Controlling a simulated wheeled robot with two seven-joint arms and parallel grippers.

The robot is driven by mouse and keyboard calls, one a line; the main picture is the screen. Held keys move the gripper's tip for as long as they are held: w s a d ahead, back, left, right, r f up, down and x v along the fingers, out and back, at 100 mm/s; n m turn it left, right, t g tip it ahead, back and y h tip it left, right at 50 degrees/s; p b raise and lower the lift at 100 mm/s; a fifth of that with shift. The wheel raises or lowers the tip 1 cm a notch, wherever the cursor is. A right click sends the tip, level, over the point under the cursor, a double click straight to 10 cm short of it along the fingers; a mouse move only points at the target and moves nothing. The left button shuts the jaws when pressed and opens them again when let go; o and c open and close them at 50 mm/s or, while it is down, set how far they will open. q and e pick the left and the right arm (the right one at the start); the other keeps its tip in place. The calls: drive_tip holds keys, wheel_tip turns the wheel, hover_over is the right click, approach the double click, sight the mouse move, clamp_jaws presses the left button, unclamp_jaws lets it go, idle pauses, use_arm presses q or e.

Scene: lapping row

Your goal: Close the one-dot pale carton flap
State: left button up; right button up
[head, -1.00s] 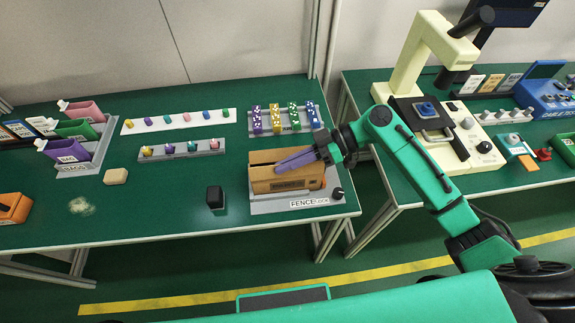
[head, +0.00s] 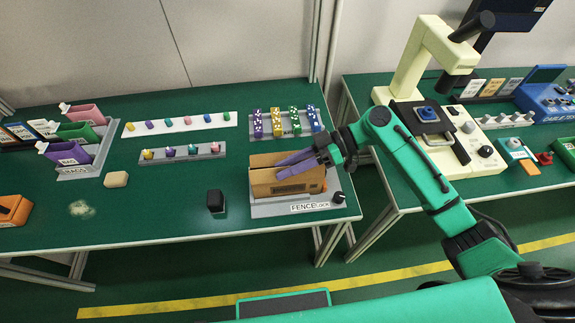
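The brown cardboard carton (head: 288,187) sits on the grey fence fixture (head: 297,209) near the right front corner of the left table. My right gripper (head: 294,164) reaches in from the right, with its purple fingers over the carton's top. The two fingers show apart with a gap between them, and nothing is seen held. Flap positions and dot marks are too small or covered to tell; a light brown panel (head: 262,160) shows at the carton's back edge. My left gripper is not in view.
A black knob (head: 338,197) stands at the fixture's right end, and a black block (head: 215,200) is left of the carton. Dotted coloured blocks (head: 276,122) stand behind it. A cream machine (head: 440,120) is on the right table. The table's front middle is mostly clear.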

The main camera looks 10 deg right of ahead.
drive_tip(key=shift+d, duration=0.1)
drive_tip(key=shift+w+d, duration=0.1)
drive_tip(key=shift+d, duration=0.2)
drive_tip(key=b+v, duration=0.3)
drive_tip(key=v, duration=1)
drive_tip(key=shift+d+r, duration=0.25)
drive_tip(key=shift+d, duration=0.1)
